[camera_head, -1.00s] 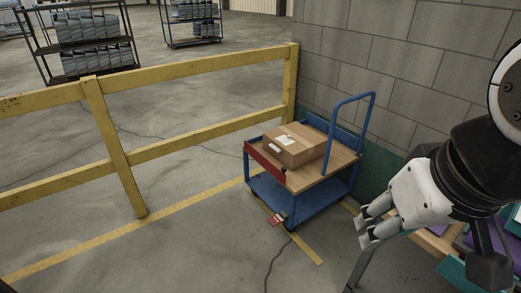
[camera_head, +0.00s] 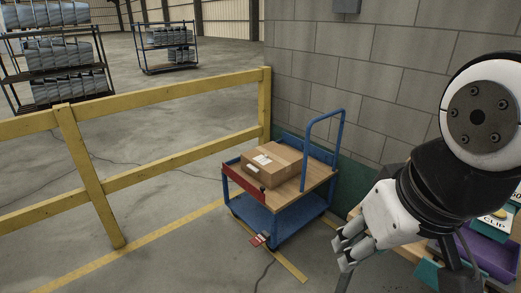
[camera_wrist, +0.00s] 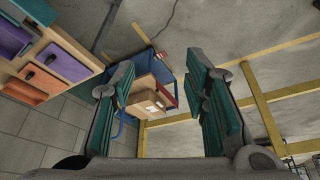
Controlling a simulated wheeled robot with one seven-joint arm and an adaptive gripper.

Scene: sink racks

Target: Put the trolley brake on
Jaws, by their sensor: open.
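The trolley (camera_head: 270,219) is blue with a wooden top and a blue push handle, and stands in the corner by the wall. A red pedal, the brake (camera_head: 259,239), sticks out low at its front near the floor. It also shows small in the wrist view (camera_wrist: 161,31). The trolley shows between my fingers in the wrist view (camera_wrist: 168,86). My gripper (camera_head: 343,250) is open and empty, to the right of the trolley and apart from it. I cannot tell the brake pedal's position.
A cardboard box (camera_head: 272,163) lies on the trolley top. A yellow railing (camera_head: 165,165) runs along the left to the block wall (camera_head: 380,90). A bench with coloured bins (camera_head: 490,255) stands at the right. Floor in front of the trolley is clear.

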